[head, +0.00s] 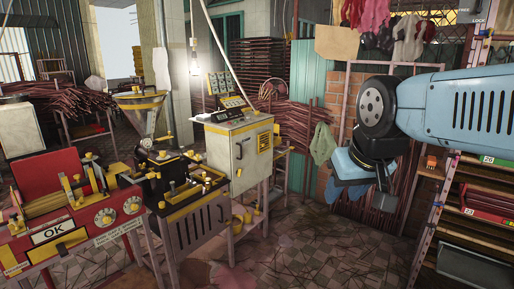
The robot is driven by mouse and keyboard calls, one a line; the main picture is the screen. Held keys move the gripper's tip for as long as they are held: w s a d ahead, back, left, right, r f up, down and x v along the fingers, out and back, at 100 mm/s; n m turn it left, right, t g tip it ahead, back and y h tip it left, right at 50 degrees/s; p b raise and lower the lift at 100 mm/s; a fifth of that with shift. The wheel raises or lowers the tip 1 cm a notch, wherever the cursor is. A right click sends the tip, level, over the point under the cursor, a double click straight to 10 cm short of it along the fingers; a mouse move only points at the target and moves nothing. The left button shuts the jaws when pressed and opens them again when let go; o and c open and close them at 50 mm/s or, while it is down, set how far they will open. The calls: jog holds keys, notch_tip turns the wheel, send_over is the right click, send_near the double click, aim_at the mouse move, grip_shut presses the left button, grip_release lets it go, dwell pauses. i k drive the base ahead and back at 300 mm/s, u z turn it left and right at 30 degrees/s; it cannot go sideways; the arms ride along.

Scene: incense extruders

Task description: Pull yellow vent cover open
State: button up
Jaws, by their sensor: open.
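The yellow vent cover (265,141) is a small slatted panel on the right side of the pale control cabinet (240,142). It looks flush with the cabinet side, though it is too small to see any gap. My gripper (384,201) hangs at the end of my blue arm, to the right of the cabinet and well apart from the vent. It is open and holds nothing that I can see. The arm hides part of the brick wall behind it.
A shelf rack (480,205) stands at the right. The tiled floor (310,240) between is mostly clear. Bundled sticks (299,130) stand behind.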

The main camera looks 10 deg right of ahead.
aim_at(266, 143)
jog(key=u, duration=0.5)
jog(key=i, duration=1.85)
jog(key=z, duration=0.35)
